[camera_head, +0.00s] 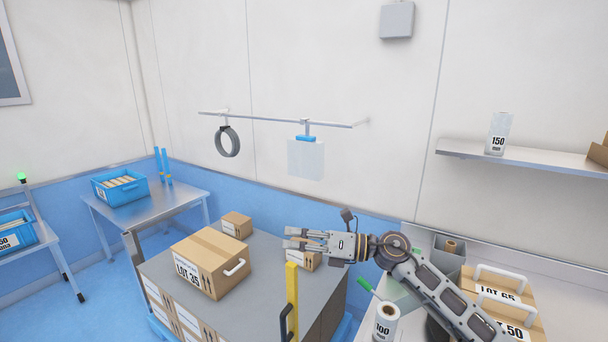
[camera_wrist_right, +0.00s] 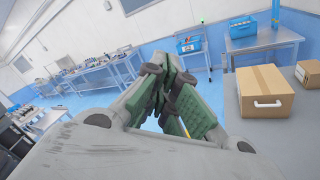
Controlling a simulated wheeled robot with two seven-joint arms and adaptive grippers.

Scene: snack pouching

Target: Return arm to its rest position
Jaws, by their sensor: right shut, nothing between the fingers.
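My right arm comes in from the lower right in the head view. Its gripper (camera_head: 292,239) points left over the grey-topped table, in front of a small cardboard box that it partly hides. In the right wrist view the dark green fingers of the right gripper (camera_wrist_right: 170,85) are closed together, with nothing between them. My left gripper does not show in either view.
A LOT 35 box (camera_head: 209,262) sits on the grey table (camera_head: 255,300), with a smaller box (camera_head: 237,224) behind it. A yellow upright bar (camera_head: 292,300) stands below the gripper. Rolls and LOT boxes (camera_head: 497,290) crowd the right counter.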

